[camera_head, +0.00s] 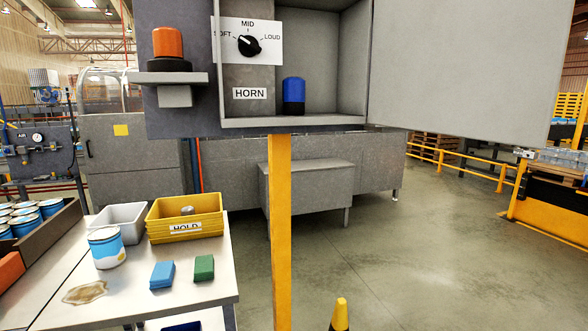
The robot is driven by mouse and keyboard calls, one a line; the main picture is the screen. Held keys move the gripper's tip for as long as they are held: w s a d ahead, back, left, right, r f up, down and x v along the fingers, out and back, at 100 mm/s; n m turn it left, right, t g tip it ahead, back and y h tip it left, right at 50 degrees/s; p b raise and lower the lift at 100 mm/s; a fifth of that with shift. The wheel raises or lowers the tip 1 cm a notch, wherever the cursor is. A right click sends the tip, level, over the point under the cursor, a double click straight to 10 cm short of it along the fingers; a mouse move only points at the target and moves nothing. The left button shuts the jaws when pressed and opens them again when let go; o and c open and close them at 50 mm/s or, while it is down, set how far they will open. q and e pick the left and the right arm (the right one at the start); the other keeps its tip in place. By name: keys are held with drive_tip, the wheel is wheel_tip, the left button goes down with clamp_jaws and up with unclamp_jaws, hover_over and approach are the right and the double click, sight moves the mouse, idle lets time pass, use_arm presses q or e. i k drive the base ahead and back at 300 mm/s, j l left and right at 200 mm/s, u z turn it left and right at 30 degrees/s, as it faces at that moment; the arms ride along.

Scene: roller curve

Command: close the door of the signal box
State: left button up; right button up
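The signal box (225,118) is a grey box on a yellow post, at the top middle of the head view. Its compartment is open and shows a blue cylinder with a black base (293,96) inside. The grey door (465,65) stands wide open, swung out to the right from the compartment's right edge. An orange lamp (167,44) sits on a bracket at the box's left. Neither of my grippers is in view.
The yellow post (280,230) stands below the box. A table (205,290) at the lower left bears a yellow HOLD bin (185,228), a paint can, a blue and a green block, and a brown spill. A yellow-tipped cone (340,312) stands at the bottom. Floor to the right is clear.

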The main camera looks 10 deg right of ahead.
sight(487, 71)
drive_tip(key=i+l+u, duration=0.2)
drive_tip(key=l+u, duration=0.25)
drive_tip(key=l, duration=0.9)
drive_tip(key=l+u, duration=0.45)
drive_tip(key=l, duration=0.85)
drive_tip(key=k, duration=0.05)
